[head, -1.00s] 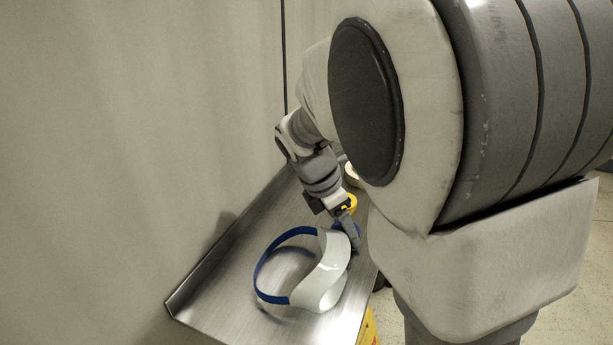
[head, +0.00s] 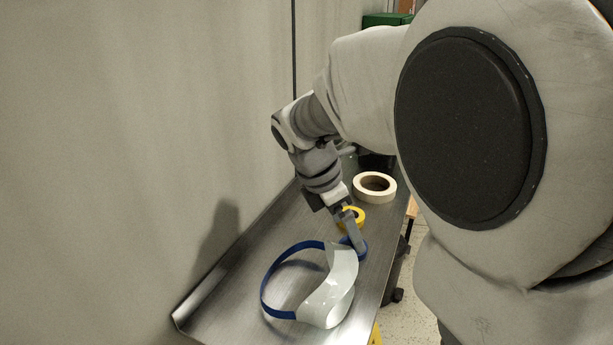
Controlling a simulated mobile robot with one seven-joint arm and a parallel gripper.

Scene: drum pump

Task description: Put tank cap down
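My gripper (head: 355,238) points down over the metal table, just behind the face shield. Its grey finger shows from the side, so I cannot tell if it is open or shut. A small round blue thing (head: 362,248) is at the fingertip, partly hidden by the finger and the shield; I cannot tell whether it is the tank cap, or whether it is gripped or only touching. A yellow ring (head: 357,214) lies behind the finger. No other thing in view is clearly a tank cap.
A face shield (head: 338,285) with a blue headband lies at the front of the metal table (head: 225,300). A white tape roll (head: 375,187) lies farther back. The wall is close on the left. Bare table shows left of the gripper.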

